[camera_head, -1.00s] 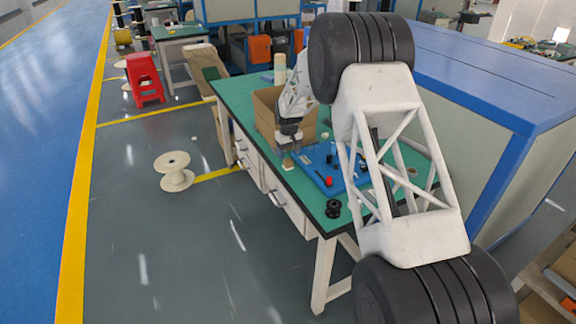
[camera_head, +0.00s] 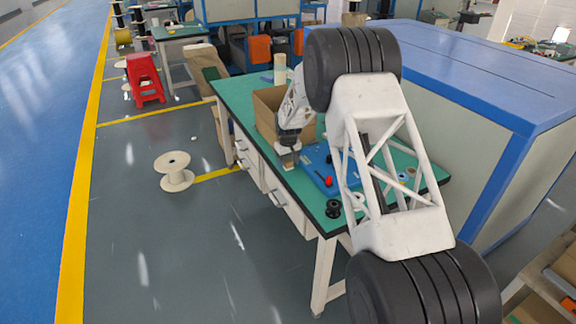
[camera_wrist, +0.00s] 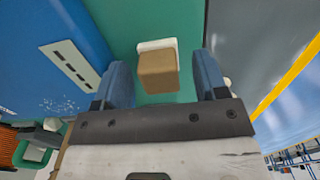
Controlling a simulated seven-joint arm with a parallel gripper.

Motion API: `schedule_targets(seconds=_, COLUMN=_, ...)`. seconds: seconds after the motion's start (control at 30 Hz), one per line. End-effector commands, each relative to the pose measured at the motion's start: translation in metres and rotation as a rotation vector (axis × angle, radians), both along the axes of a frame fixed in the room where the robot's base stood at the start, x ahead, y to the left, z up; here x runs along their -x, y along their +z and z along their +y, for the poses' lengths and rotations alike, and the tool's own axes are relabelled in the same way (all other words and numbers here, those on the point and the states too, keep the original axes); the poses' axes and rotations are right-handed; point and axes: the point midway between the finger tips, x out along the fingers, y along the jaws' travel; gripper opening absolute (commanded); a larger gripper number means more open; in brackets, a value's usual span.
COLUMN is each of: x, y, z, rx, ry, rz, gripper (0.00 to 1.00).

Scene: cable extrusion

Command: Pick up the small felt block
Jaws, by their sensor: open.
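The small felt block appears to be the tan block (camera_wrist: 158,72) on the green tabletop. In the wrist view it lies between my gripper's two blue-grey fingers, with a gap on each side. A white piece (camera_wrist: 155,45) shows along its far edge; I cannot tell if it belongs to the block. My gripper (camera_wrist: 162,64) is open and holds nothing. In the head view, my gripper (camera_head: 289,152) is low over the table's left edge, right at a small tan block (camera_head: 287,166), which it partly hides.
A blue board (camera_head: 318,172) with a red-topped part (camera_head: 328,181) lies just right of the gripper. A cardboard box (camera_head: 266,118) stands behind it. A black spool (camera_head: 333,208) sits near the table's front edge. The table's left edge is close.

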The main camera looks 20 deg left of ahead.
Motion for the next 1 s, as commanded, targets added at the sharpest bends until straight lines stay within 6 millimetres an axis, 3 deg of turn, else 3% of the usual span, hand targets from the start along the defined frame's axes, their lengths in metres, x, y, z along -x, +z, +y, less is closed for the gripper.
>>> schedule_targets(seconds=0.57, x=-0.0001, y=-0.001, z=0.0, rx=0.0, ry=0.0, rz=0.0, gripper=0.64)
schedule_targets(seconds=0.9, x=-0.0001, y=-0.001, z=0.0, rx=0.0, ry=0.0, rz=0.0, gripper=0.13)
schedule_targets(seconds=1.0, x=-0.0001, y=-0.0009, z=0.0, rx=0.0, ry=0.0, rz=0.0, gripper=0.12)
